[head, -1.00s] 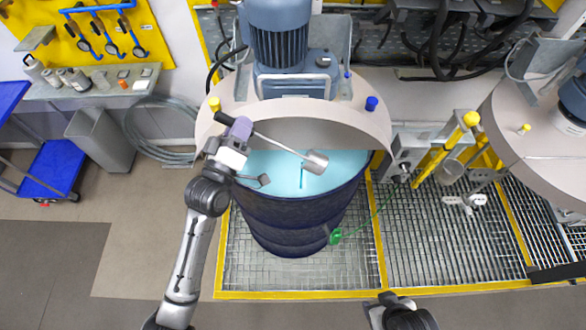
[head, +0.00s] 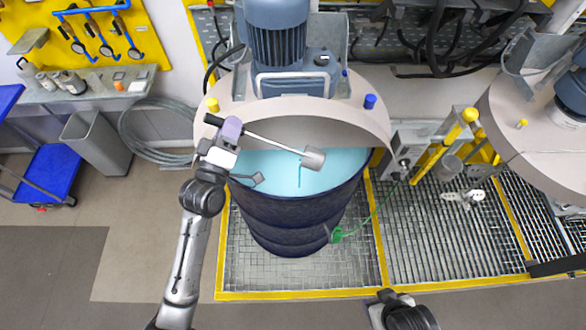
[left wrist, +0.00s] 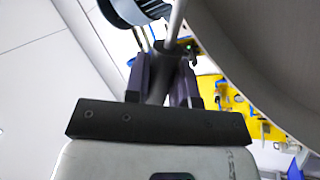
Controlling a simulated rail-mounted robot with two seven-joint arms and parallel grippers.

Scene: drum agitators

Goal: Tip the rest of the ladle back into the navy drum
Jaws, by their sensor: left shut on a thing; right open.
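The navy drum (head: 290,227) stands under a beige half-cover, open at the front, with light turquoise liquid (head: 275,165) inside. My left gripper (head: 231,130) is shut on the dark handle of the ladle, above the drum's left side. The ladle's grey cup (head: 314,158) hangs over the liquid, tilted, its inside hidden. A thin teal streak (head: 300,177) shows below the cup and looks like falling liquid. In the left wrist view, the fingers (left wrist: 165,82) close around the handle, and the rod (left wrist: 177,20) runs upward. My right gripper (head: 388,300) is partly in view at the bottom edge, apart from everything.
A blue-grey motor (head: 278,35) sits above the drum cover. A green clip (head: 336,235) with a cable is on the drum's right side. A second covered machine (head: 540,130) stands at the right. A yellow-edged grating (head: 425,240) lies around the drum.

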